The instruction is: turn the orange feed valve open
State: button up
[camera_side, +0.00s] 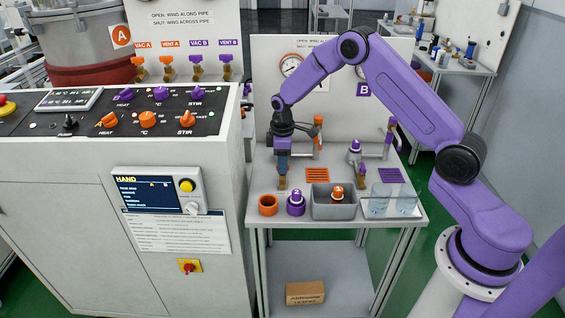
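An orange upright fitting (318,132), which looks like the orange feed valve, stands at the back of the small grey table, in front of the back panel. Its wing is too small for me to tell which way it is turned. My gripper (282,184) points down over the left part of the table, left of and nearer than the orange fitting, and apart from it. Its fingertips are low, behind the orange ring and the purple jar. The fingers are too small to tell whether they are open or shut.
An orange ring (267,205), a purple-topped jar (296,204), a grey bin (334,208) holding an orange-topped jar (337,194), and clear beakers (379,203) line the table's front. A purple fitting (389,137) stands back right. The control cabinet (110,200) is left.

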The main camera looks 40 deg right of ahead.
jog(key=shift+f, duration=0.15)
jog(key=shift+c, duration=0.3)
grip_shut()
